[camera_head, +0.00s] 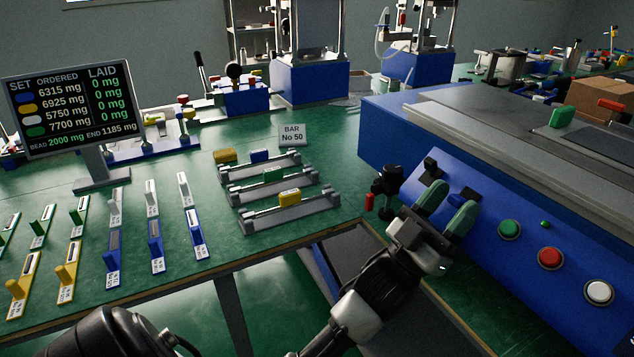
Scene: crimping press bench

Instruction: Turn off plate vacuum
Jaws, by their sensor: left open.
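A blue machine (400,142) with a grey top stands on the right, and its sloped control panel (520,270) faces me. The panel carries a green button (509,229), a red button (549,258), a white button (598,291) and a small green lamp (545,224). A black switch (431,167) sits at the panel's upper left; another dark control (469,193) is partly hidden behind my fingers. I cannot read which one is the plate vacuum. My left gripper (447,208) is open, its green fingertips in front of the panel's left part; contact cannot be told. My right gripper is not in view.
A black fitting with a red handle (369,202) stands at the bench corner, close left of my gripper. The green bench (335,225) holds grey racks (290,213), a sign (291,135), a display (68,108) and several coloured holders. A green-handled lid (561,117) lies at the right.

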